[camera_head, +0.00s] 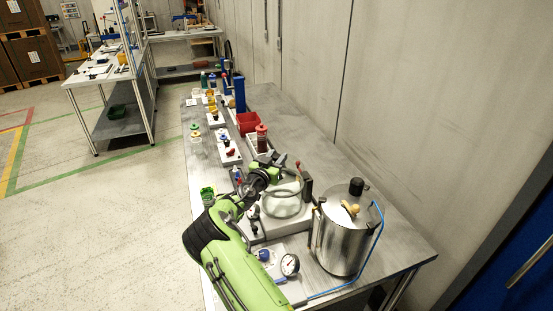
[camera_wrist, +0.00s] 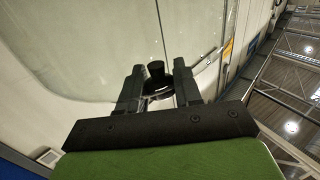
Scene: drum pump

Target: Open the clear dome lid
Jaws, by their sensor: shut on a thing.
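The clear dome lid (camera_head: 283,196) is over a light grey base on the bench, beside the steel pot. In the wrist view its transparent wall (camera_wrist: 95,45) fills much of the upper left. My gripper (camera_head: 268,172) is at the dome's upper left in the head view. In the wrist view my gripper (camera_wrist: 157,82) has its two dark fingers on either side of a small black knob (camera_wrist: 156,70) and is shut on it. The head view is too small to tell how far the dome is tilted.
A steel pot (camera_head: 343,240) with a blue hose stands close right of the dome. A pressure gauge (camera_head: 290,264) is in front. A red bin (camera_head: 247,123) and several small bottles are farther back. The wall runs along the bench's right side.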

